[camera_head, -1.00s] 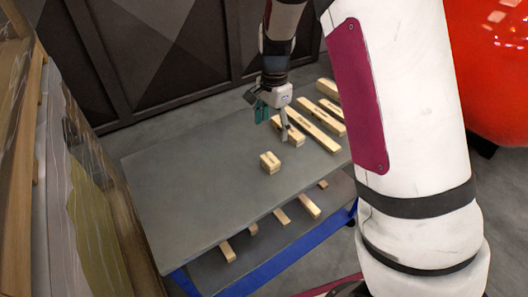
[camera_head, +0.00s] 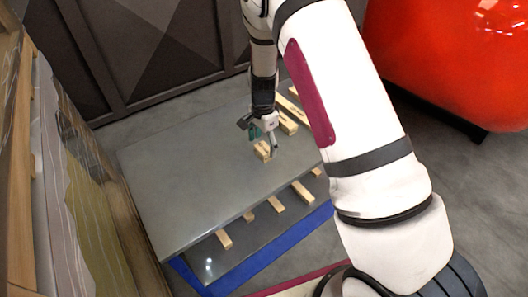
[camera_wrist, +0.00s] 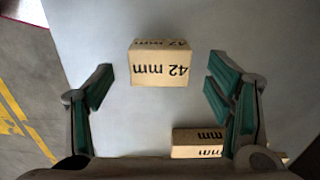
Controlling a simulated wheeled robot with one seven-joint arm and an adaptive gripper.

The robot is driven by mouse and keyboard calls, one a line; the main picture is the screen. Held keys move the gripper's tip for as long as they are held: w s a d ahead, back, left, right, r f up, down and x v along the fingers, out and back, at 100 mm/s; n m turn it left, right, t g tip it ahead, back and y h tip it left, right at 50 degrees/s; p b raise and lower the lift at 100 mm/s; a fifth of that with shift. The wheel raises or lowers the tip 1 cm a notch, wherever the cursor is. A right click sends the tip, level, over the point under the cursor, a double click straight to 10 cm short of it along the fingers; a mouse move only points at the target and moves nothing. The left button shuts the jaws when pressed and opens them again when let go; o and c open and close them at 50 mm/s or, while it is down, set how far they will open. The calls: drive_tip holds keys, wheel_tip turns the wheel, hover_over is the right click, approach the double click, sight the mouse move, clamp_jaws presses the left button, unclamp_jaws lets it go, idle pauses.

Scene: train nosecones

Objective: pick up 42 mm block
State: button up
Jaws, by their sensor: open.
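The 42 mm block (camera_wrist: 160,66) is a short wooden block with black "42 mm" lettering. In the wrist view it lies on the grey table top, ahead of and between the open fingers, with a gap on each side. In the head view the same block (camera_head: 262,151) sits on the table just below my gripper (camera_head: 262,136). In the wrist view my gripper (camera_wrist: 160,92) is open with teal finger pads and holds nothing. Whether the fingertips are down at block height is hard to tell.
Another wooden block (camera_wrist: 199,144) with "mm" lettering lies close to the right finger. Longer wooden blocks (camera_head: 287,123) lie behind on the grey table (camera_head: 190,180). The table's left part is clear.

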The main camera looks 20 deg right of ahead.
drive_tip(key=shift+f, duration=1.35)
drive_tip(key=shift+c, duration=0.3)
drive_tip(key=c, duration=1.2)
